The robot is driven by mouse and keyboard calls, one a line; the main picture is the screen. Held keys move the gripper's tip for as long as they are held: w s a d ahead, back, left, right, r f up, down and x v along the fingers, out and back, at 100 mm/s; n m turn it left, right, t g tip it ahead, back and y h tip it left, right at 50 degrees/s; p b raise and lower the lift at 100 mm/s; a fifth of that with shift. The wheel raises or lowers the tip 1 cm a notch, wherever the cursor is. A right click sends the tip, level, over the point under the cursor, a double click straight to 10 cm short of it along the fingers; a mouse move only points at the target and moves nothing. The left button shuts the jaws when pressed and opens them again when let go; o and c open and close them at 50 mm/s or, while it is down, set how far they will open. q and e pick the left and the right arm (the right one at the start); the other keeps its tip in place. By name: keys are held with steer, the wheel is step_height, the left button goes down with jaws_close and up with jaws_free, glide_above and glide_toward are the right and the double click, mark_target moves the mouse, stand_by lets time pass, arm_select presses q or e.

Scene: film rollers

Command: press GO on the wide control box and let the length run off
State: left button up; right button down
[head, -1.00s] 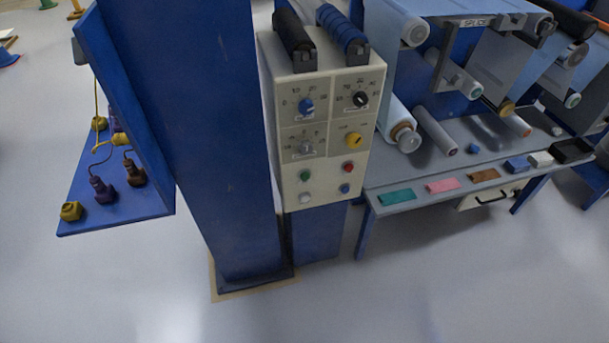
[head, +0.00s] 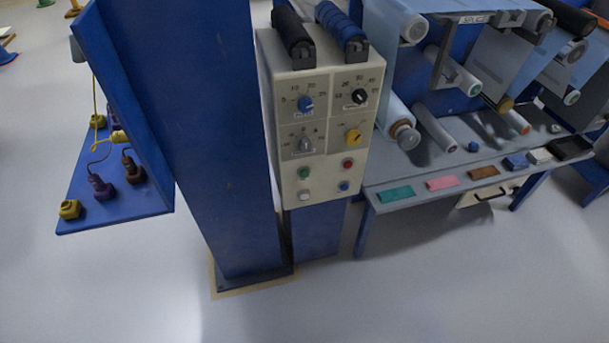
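A cream control box (head: 326,126) is mounted at the blue post, upper middle of the head view. Its face has a blue knob (head: 305,104), a black knob (head: 358,97), a grey knob (head: 304,145) and a yellow knob (head: 352,137). Below them are a green button (head: 304,173), a red button (head: 348,163), a white button (head: 304,197) and a blue button (head: 344,186). No GO lettering is readable on the buttons. This is the only control box I can make out, so I cannot compare widths. Neither gripper is in view.
A blue post (head: 216,140) stands left of the box. A blue shelf (head: 120,208) with coloured plugs is further left. On the right, a grey bench (head: 411,178) carries coloured patches below film rollers (head: 435,128). The floor (head: 400,295) in front is clear.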

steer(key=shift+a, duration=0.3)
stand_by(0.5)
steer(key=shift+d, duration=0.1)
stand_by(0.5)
